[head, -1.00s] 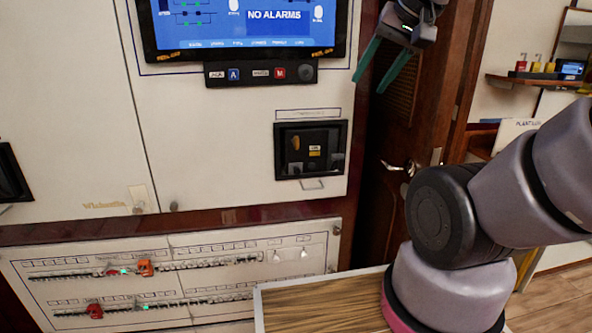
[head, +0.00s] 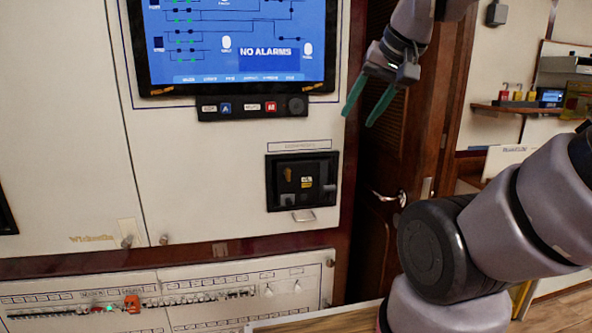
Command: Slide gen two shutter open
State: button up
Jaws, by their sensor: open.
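My gripper (head: 366,107) is open and empty, with its two green fingers pointing down in front of the brown louvred door. It is to the right of the display screen, apart from the panel. The breaker rows (head: 180,303) run along the lower panel, with an orange-red slider (head: 132,304) standing on the top row beside a small green light. Which slider or shutter belongs to gen two cannot be read. The lower rows are cut off by the bottom edge of the picture.
A blue screen (head: 235,40) reading "NO ALARMS" is above a button strip (head: 252,107). A black recessed unit (head: 302,181) with a small handle below is on the right of the panel. A wooden top (head: 330,320) lies at the bottom. The door (head: 372,245) stands to the right.

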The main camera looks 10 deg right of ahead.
aim_at(287, 200)
jog(key=k+j, duration=0.15)
jog(key=j, duration=0.25)
jog(key=k+j, duration=0.15)
jog(key=j, duration=0.25)
jog(key=k+j, duration=0.15)
jog(key=j, duration=0.25)
jog(key=k+j, duration=0.2)
jog(key=j, duration=0.2)
jog(key=i+z, duration=0.05)
